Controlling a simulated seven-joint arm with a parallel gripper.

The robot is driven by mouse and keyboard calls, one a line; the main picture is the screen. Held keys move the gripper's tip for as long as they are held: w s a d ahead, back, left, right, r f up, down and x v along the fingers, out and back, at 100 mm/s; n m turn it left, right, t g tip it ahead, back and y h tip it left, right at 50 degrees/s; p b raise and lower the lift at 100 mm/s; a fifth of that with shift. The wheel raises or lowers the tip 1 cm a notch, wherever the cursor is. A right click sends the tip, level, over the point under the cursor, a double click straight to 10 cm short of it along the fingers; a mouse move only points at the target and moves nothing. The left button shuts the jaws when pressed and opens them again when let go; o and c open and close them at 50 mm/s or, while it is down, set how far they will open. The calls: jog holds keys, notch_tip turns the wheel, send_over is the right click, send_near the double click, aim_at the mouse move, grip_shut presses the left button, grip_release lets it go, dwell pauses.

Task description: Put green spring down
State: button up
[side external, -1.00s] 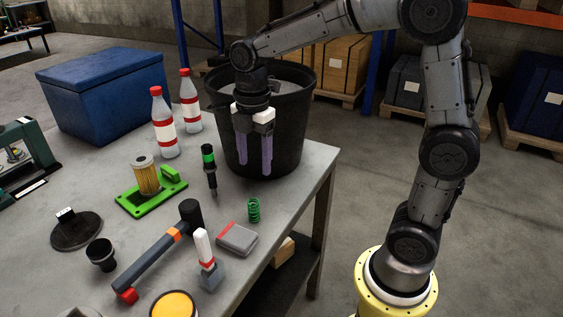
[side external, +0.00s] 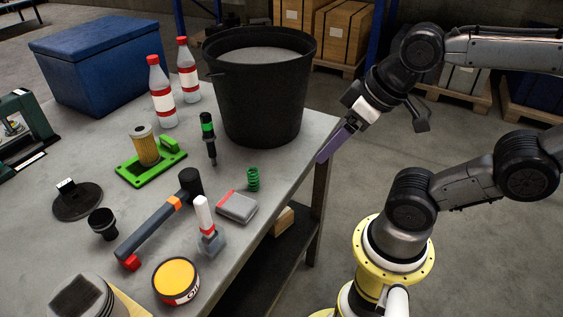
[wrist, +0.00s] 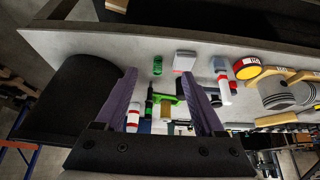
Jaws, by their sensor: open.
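The green spring (side external: 253,179) stands upright on the grey table, behind the grey box with a red edge and right of the black-and-green tool. In the wrist view the green spring (wrist: 157,65) is near the table edge, ahead of my fingers and apart from them. My gripper (side external: 336,143) is beyond the table's right edge, to the right of the black bucket, with its purple fingers tilted down to the left. In the wrist view my gripper (wrist: 165,85) has its two fingers spread wide with nothing between them.
The black bucket (side external: 258,105) stands at the table's back right corner. A grey box with a red edge (side external: 237,207), a hammer (side external: 150,230), a green tray with a filter (side external: 150,165) and two bottles (side external: 162,95) stand around. The table (side external: 285,165) is bare right of the spring.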

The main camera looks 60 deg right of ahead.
jog(key=w+a+f+m+g+y, duration=0.2)
jog(key=w+a+m+g+y, duration=0.5)
jog(key=m, duration=0.5)
jog(key=m+t+y, duration=0.5)
jog(key=m+t, duration=0.3)
jog(key=m, duration=0.4)
send_near(253, 174)
jog(key=x, duration=0.4)
jog(key=shift+w+d+f, duration=0.15)
jog(key=shift+w+f, duration=0.1)
jog(key=shift+f, duration=0.15)
jog(key=shift+h, duration=0.3)
jog(key=shift+w+d+f+x, duration=0.1)
jog(key=shift+x, duration=1.35)
jog(key=shift+w+d+f+x, duration=0.1)
jog(key=shift+x, duration=1.4)
jog(key=shift+d, duration=0.1)
